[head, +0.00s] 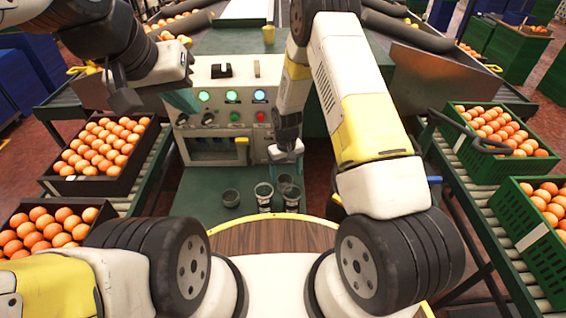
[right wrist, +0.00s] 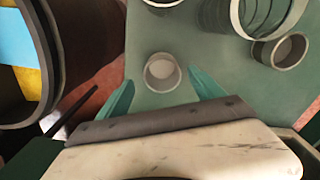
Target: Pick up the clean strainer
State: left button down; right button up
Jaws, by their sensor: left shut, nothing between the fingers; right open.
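I cannot tell which holds or is the clean strainer. My right gripper (head: 287,158) hangs just above the right holders, pointing down. In the right wrist view its teal fingers (right wrist: 163,92) are apart, with a small round cup (right wrist: 162,73) showing between them and nothing gripped. My left gripper (head: 181,103) is shut and empty, raised at upper left before the control panel.
The control panel (head: 222,95) with lit buttons stands behind the bench. Crates of oranges flank it at left (head: 98,185) and right (head: 480,172) on roller conveyors. In the right wrist view, a ribbed glass-like vessel (right wrist: 262,14) and another small cup (right wrist: 280,51) stand close by.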

aim_at(285, 181)
notch_tip(285, 181, down, 4)
jog(key=shift+a+f, duration=0.15)
jog(key=shift+c, duration=0.5)
jog(key=c, duration=1.4)
